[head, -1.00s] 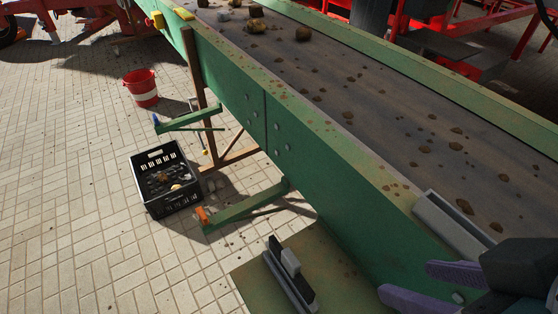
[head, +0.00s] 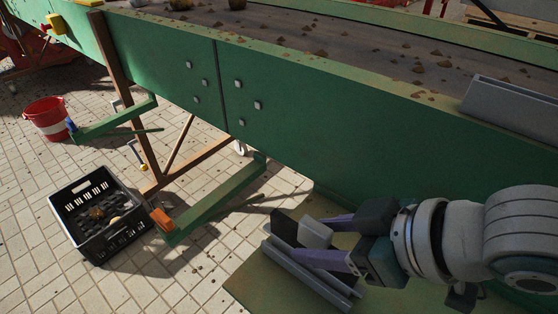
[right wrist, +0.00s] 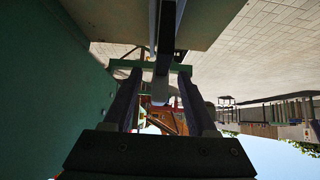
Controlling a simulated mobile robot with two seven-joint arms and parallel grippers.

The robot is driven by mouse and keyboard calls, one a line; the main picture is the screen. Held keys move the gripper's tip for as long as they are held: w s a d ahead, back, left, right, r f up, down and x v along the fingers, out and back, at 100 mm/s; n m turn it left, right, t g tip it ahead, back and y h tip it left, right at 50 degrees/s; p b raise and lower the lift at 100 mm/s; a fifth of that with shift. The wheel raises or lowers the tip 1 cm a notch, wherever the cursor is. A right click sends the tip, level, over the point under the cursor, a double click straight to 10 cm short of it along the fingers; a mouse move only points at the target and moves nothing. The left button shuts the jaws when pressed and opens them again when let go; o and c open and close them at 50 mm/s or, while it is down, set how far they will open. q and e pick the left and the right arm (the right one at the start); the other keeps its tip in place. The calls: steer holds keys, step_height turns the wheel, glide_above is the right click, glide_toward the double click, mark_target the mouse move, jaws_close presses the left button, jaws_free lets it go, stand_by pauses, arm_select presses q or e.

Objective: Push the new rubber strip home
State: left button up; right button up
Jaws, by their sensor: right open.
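A black rubber strip (head: 284,229) lies in or against a grey metal channel (head: 305,278) on a low green platform beside the conveyor; I cannot tell how deep it sits. My left gripper is out of view.
The green conveyor side wall (head: 330,135) rises just behind the gripper. Another grey channel (head: 515,105) rests on the conveyor's edge. A black crate (head: 70,207), a red bucket (head: 46,118) and green bracket arms (head: 215,200) are to the left. Paved floor between them is open.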

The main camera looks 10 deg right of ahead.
mark_target(300, 239)
steer(key=b+x, duration=0.2)
steer(key=x, duration=0.2)
steer(key=shift+f, duration=0.2)
steer(key=shift+w+a+f, duration=0.1)
steer(key=shift+w+a, duration=0.1)
steer(key=shift+w, duration=0.05)
steer(key=shift+c, duration=0.2)
jaws_close()
